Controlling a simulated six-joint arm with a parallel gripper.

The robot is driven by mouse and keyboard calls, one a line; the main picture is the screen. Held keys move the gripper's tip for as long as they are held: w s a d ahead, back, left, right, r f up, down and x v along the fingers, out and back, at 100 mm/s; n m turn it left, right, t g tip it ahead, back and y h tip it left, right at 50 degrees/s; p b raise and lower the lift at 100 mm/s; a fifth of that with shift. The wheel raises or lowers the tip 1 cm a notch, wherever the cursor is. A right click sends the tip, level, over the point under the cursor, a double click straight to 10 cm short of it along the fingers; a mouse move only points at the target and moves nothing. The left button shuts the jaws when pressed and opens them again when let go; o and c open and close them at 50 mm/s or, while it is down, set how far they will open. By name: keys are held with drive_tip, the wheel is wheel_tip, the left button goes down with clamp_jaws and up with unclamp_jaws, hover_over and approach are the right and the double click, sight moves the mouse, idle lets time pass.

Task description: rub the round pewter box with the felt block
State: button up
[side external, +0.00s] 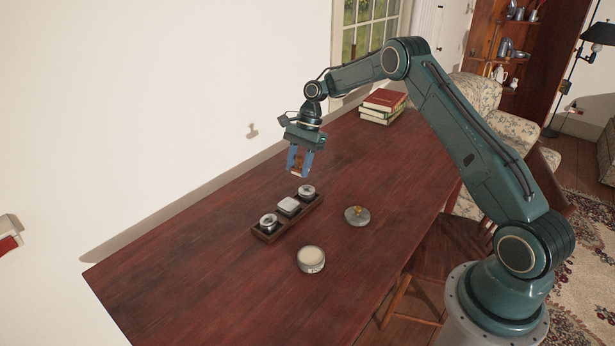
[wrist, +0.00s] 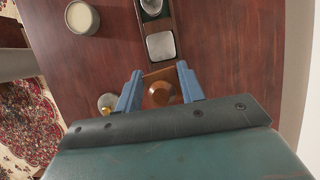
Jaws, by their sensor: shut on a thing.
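My gripper (side external: 299,173) is shut on a brown block, the felt block (side external: 298,163), and holds it in the air above the table, beyond the far end of the dark tray. In the wrist view the block (wrist: 160,90) shows a round brown knob between the blue fingers. A low round grey piece with a brass knob (side external: 357,216) stands right of the tray, apart from the block; it looks like the round pewter box. It also shows in the wrist view (wrist: 106,102), partly hidden by a finger. The block's underside is hard to see.
A dark tray (side external: 266,237) holds two small round pieces and a square pale one (side external: 288,206). A round, cream-topped tin (side external: 311,259) stands nearer the table's front edge. Books (side external: 382,106) are stacked at the far end. The left of the table is clear.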

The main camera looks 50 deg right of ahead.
sight(309, 189)
drive_tip(key=shift+f, duration=3.35)
drive_tip(key=shift+d+f, duration=0.45)
drive_tip(key=shift+f, duration=0.2)
drive_tip(key=shift+c, duration=0.4)
drive_tip(key=shift+d, duration=2.5)
drive_tip(key=shift+a, duration=3.05)
drive_tip(key=shift+d+r, duration=0.1)
drive_tip(key=shift+r, duration=3.95)
drive_tip(key=shift+s+r, duration=0.1)
